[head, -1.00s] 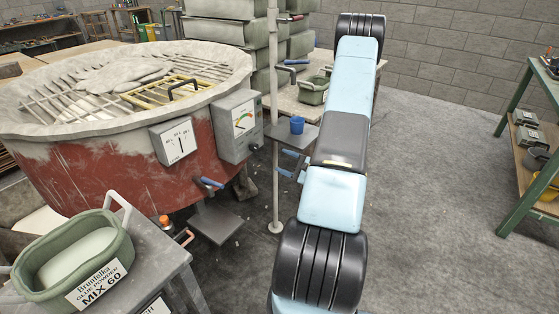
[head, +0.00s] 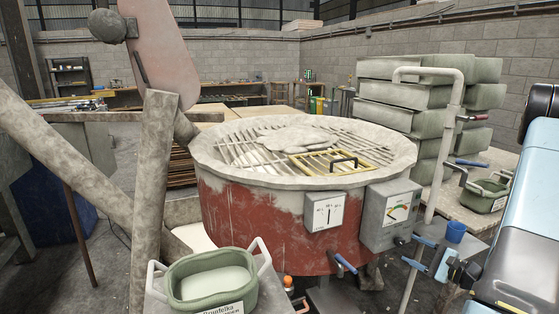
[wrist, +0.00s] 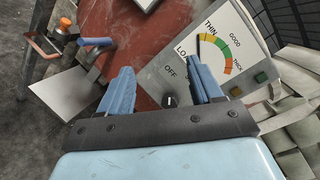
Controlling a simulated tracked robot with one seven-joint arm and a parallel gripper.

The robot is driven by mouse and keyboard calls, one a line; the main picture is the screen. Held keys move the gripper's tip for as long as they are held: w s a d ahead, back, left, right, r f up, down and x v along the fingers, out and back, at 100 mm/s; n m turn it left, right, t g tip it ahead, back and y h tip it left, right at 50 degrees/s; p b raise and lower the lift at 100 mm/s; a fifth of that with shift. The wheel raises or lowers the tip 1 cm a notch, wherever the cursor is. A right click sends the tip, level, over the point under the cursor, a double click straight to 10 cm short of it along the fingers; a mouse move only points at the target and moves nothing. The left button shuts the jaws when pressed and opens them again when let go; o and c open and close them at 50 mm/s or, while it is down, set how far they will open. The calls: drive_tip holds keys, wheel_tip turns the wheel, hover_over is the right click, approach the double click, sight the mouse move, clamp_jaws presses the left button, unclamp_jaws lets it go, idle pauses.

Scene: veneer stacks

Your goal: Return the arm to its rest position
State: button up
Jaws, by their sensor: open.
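My arm (head: 525,235) reaches in from the right edge of the head view, pale blue and black. My gripper (head: 413,251) has two blue fingers and shows in front of the red vat, below the gauge box (head: 392,213). In the wrist view my gripper (wrist: 162,85) has its fingers wide apart, with nothing held between them. The gauge box (wrist: 200,50) lies beyond the fingers, and its small dark knob shows between them. I cannot tell how far off the box is.
The red vat (head: 270,220), with a grate and yellow-framed hatch (head: 330,162), fills the middle. A green tub (head: 211,280) stands front left. A post (head: 445,150) and a blue cup (head: 455,231) are close to my arm. A blue-handled lever (head: 343,263) juts below the gauge box.

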drive_tip(key=s+a+r+n+g, duration=0.5)
drive_tip(key=a+r+n+g, duration=0.1)
drive_tip(key=a+r, duration=0.25)
drive_tip(key=s+a+r+n+g, duration=0.5)
drive_tip(key=a+r+g, duration=0.2)
drive_tip(key=a, duration=0.3)
drive_tip(key=s+r+n+t+h, duration=0.4)
drive_tip(key=s+r+n+h, duration=0.2)
drive_tip(key=s+r+h, duration=0.4)
drive_tip(key=shift+s+r+t+h, duration=0.4)
drive_tip(key=shift+s+r, duration=0.9)
drive_tip(key=shift+r, duration=0.3)
drive_tip(key=shift+a, duration=0.1)
